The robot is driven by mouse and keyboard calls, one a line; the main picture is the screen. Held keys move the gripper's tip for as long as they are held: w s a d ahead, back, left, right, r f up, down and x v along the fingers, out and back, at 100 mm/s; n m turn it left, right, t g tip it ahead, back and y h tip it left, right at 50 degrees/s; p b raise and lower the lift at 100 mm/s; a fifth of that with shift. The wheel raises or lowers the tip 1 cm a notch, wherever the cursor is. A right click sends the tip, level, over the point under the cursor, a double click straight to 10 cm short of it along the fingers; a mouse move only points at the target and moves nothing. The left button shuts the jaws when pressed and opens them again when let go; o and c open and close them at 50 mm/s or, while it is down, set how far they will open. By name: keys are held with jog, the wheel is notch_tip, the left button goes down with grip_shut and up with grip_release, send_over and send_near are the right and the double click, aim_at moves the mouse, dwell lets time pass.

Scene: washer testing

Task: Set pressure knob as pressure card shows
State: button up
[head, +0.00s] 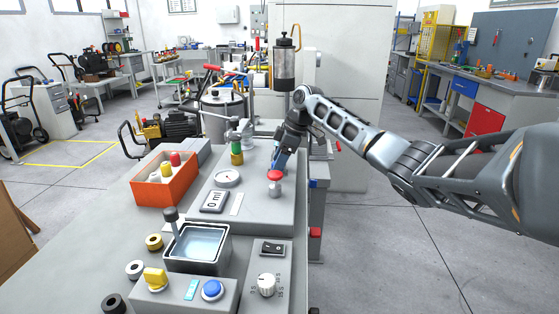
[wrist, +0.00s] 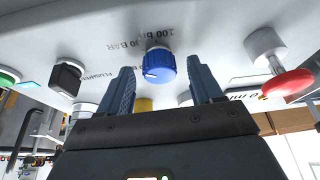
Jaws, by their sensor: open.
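In the wrist view a blue round knob (wrist: 160,66) with a white pointer line sits on a pale panel, beside printed lettering that includes "BAR". My gripper (wrist: 163,85) is open, with one finger on each side of the knob in the picture. Contact cannot be told. In the head view my gripper (head: 281,160) is low over the bench, behind a red-topped part (head: 275,176); the blue knob is hidden there. I cannot make out a pressure card with a readable setting.
The wrist view shows a black square knob (wrist: 68,77) at left and a red knob on a grey stem (wrist: 286,82) at right.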

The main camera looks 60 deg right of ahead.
jog(key=c, duration=1.1)
jog(key=shift+o, duration=0.2)
jog(key=shift+r+m+p, duration=0.1)
jog(key=shift+m+p, duration=0.2)
jog(key=shift+p, duration=0.3)
jog(key=shift+a+r+m+h+p, duration=0.15)
jog(key=shift+m+h+p, duration=0.15)
jog(key=shift+m+p, duration=0.35)
jog(key=m+p, duration=0.2)
jog(key=m+h+p, duration=0.1)
jog(key=m+p, duration=0.1)
jog(key=p, duration=0.1)
jog(key=shift+a+h+p, duration=0.15)
jog(key=shift+h+p, duration=0.15)
jog(key=shift+p, duration=0.05)
jog(key=m+h+p, duration=0.1)
jog(key=m+p, duration=0.2)
jog(key=shift+m+g+h+p, duration=0.3)
jog(key=shift+m+h+p, duration=0.3)
jog(key=shift+m+p, duration=0.7)
jog(key=shift+f+m, duration=0.2)
jog(key=shift+m, duration=0.15)
